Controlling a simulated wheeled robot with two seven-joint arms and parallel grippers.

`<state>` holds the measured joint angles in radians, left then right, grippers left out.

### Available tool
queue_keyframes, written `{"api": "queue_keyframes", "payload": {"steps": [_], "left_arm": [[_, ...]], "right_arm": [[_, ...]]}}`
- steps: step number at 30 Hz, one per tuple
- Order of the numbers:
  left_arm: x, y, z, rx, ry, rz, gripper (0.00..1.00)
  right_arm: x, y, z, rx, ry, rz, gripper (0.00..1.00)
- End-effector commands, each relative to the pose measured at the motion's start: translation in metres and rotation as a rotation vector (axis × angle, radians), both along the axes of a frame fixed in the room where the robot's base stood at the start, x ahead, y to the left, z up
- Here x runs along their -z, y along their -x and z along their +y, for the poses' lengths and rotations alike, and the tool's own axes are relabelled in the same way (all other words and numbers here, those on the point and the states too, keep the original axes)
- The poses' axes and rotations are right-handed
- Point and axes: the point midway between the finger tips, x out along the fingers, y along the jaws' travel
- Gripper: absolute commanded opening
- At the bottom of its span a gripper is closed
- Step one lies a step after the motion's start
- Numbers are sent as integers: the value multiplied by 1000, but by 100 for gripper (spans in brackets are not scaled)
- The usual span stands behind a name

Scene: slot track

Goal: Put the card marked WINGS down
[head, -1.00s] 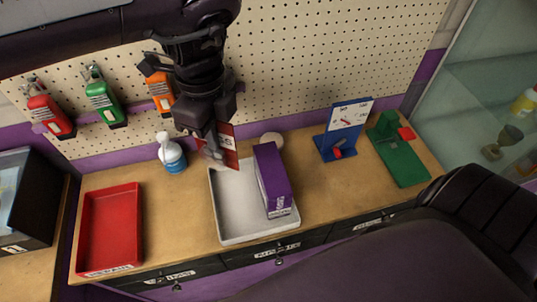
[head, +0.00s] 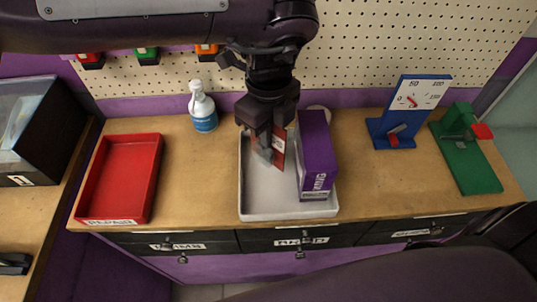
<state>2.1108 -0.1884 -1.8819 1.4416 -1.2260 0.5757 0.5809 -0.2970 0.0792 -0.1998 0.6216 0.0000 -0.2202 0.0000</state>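My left gripper (head: 267,150) points down over the white tray (head: 262,210). It is shut on a red card with a white label (head: 278,147). The card is held on edge, and my gripper hides much of it. Only a scrap of its lettering shows, so I cannot read the whole word. I cannot tell whether the card touches the tray floor. A purple box (head: 317,157) stands in the right part of the tray, just right of the card. My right gripper is not in view.
A red tray (head: 151,179) lies at the left, with a white and blue bottle (head: 202,108) behind it. A blue stand with a dial (head: 408,110) and a green device (head: 466,155) stand at the right. The left part of the white tray is clear.

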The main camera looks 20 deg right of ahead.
Motion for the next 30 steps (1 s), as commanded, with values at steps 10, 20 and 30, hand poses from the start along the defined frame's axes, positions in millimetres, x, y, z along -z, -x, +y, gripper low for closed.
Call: {"api": "queue_keyframes", "payload": {"steps": [10,20,30], "left_arm": [[43,0,0,0,-1,0,0],[44,0,0,0,0,0,0],[47,0,0,0,0,0,25]], "right_arm": [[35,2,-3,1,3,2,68],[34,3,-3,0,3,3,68],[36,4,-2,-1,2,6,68]]}}
